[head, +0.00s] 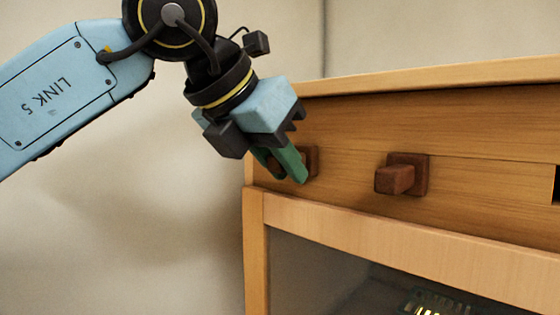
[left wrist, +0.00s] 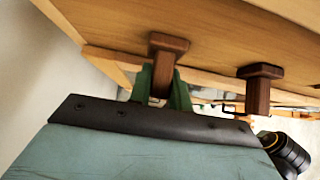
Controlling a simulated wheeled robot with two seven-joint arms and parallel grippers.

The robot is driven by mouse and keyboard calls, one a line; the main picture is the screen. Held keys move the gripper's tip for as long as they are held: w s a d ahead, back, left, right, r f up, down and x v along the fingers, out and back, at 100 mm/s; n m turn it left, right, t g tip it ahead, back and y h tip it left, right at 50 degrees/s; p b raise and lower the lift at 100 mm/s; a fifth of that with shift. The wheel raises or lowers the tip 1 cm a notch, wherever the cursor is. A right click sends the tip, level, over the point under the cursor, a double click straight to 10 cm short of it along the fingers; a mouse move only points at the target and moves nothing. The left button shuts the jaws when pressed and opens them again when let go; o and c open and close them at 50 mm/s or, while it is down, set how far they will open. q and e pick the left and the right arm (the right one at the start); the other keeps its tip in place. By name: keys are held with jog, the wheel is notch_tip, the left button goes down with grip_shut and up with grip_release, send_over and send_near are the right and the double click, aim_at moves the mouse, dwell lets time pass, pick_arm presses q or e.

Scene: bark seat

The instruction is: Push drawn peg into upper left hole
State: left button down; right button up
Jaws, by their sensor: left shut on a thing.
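A dark brown wooden peg with a square collar (head: 313,160) sits at the upper left of the wooden front panel. My left gripper (head: 288,167) has its green fingers shut around this peg. The left wrist view shows the peg (left wrist: 164,60) running from its collar at the panel down between the fingers (left wrist: 160,92). The collar looks flush with or very close to the panel; the hole behind it is hidden. A second similar peg (head: 396,178) sticks out of the panel to the right, untouched, and also shows in the wrist view (left wrist: 258,92). My right gripper is not in view.
The wooden cabinet (head: 450,145) has a flat top edge above the pegs and a framed, dark opening (head: 340,275) below. A dark slot (head: 556,185) shows at the panel's right. The space left of the cabinet is clear, with a plain wall behind.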

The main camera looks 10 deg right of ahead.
pick_arm(q)
jog(key=c, duration=1.2)
grip_release()
jog(key=shift+s+a+r, duration=0.15)
jog(key=shift+a+r, duration=0.1)
jog(key=shift+r, duration=0.1)
jog(key=b+v, duration=0.2)
jog(key=v, duration=1)
jog(key=shift+s+r, duration=0.15)
jog(key=shift+s, duration=0.05)
jog(key=shift+a, duration=0.15)
